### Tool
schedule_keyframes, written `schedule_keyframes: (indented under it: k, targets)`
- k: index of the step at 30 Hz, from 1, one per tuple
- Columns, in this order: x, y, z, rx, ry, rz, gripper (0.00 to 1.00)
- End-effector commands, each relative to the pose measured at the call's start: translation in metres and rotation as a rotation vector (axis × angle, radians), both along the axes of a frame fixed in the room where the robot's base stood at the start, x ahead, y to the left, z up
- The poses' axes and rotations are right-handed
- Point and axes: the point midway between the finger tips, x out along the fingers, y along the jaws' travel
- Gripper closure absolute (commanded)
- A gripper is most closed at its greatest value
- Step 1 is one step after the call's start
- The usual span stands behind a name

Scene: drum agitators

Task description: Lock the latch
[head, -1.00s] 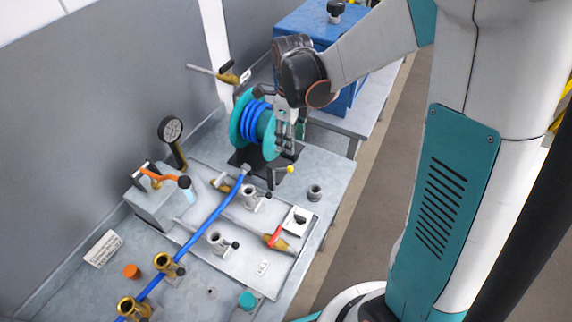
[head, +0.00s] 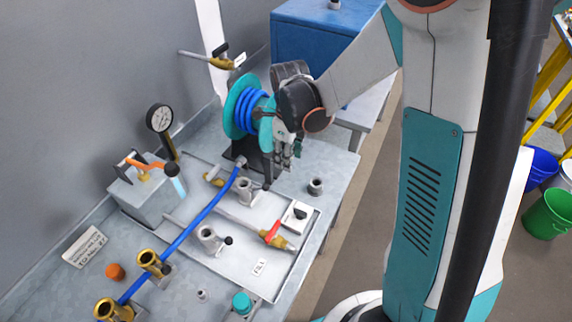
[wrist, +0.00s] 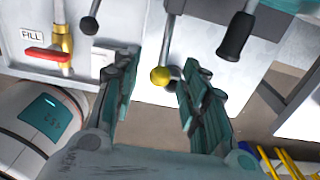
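The latch looks like a thin rod ending in a yellow ball knob (wrist: 161,77); I take this knob to be its handle. In the wrist view it lies between the two fingers of my gripper (wrist: 158,66), with a visible gap on either side. My gripper is open and holds nothing. In the head view my gripper (head: 282,162) points down at the front of the teal hose reel (head: 240,104), and the yellow knob is hidden there. The blue hose (head: 205,215) runs from the reel across the bench.
A black handle (wrist: 236,37) is right of the fingers and a black ball knob (wrist: 89,25) is to the left. A red-handled brass valve (head: 275,236) and a pressure gauge (head: 160,118) stand on the bench. A blue box (head: 305,40) is behind.

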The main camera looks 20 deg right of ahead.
Motion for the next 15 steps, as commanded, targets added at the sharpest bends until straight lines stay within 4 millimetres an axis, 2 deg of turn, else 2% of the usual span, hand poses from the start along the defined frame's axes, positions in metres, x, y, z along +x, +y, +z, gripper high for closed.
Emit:
schedule_keyframes:
  k: [4,15]
  targets:
    - [0.0000,0.0000,-0.0090,0.000,0.000,0.000,0.60]
    - [0.0000,0.0000,-0.0094,0.000,0.000,0.000,0.60]
